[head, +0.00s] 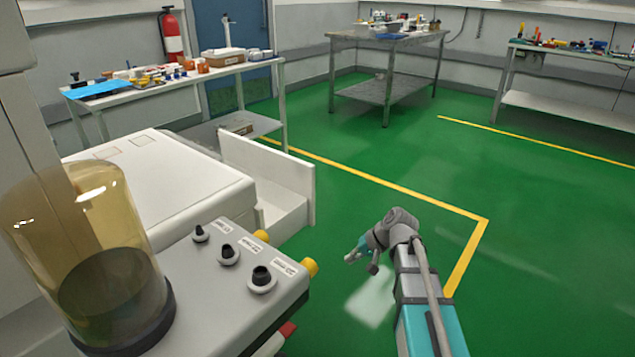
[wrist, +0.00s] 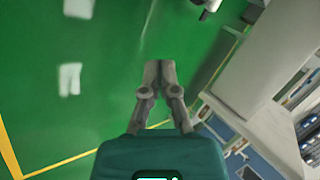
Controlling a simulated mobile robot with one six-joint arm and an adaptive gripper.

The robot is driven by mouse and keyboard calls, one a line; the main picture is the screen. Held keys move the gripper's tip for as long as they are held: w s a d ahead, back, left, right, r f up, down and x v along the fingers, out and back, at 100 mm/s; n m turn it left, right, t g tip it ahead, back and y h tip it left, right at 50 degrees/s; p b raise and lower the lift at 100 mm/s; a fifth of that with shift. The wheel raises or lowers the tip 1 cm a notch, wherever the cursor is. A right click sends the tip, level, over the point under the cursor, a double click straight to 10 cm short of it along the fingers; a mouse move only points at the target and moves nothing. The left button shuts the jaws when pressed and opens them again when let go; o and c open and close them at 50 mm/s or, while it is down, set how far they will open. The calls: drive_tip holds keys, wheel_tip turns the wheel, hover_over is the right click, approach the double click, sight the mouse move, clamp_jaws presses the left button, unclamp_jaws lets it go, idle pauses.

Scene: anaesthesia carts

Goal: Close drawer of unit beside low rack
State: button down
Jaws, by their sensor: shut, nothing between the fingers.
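A white unit (head: 150,185) stands at the left in the head view. Its drawer (head: 283,212) is pulled out to the right, with its upright front panel (head: 268,172) standing clear of the body. My gripper (head: 349,258) is to the right of the drawer, apart from it, with green floor behind. In the wrist view my gripper (wrist: 159,65) has its fingertips together and nothing between them. Pale surfaces (wrist: 265,80), apparently the unit and drawer, show at the right there. I cannot tell which thing is the low rack.
A grey machine (head: 215,285) with knobs and an amber dome (head: 80,250) fills the near left. A laden table (head: 190,80) stands behind the unit. Other tables (head: 385,90) (head: 570,105) stand at the back. The green floor around my arm is clear.

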drive_tip(key=w+r+m+t+y, duration=0.1)
drive_tip(key=w+r+y, duration=0.3)
drive_tip(key=w, duration=0.5)
drive_tip(key=w+d+r+m+t+y+b, duration=0.1)
drive_tip(key=w+r+t+y, duration=0.3)
drive_tip(key=w+r, duration=0.5)
drive_tip(key=shift+w+d+r+m+t+y, duration=0.3)
drive_tip(key=shift+w+m+y, duration=0.2)
drive_tip(key=shift+m, duration=0.3)
drive_tip(key=a, duration=1.1)
drive_tip(key=shift+w+a, duration=0.3)
drive_tip(key=shift+w, duration=0.15)
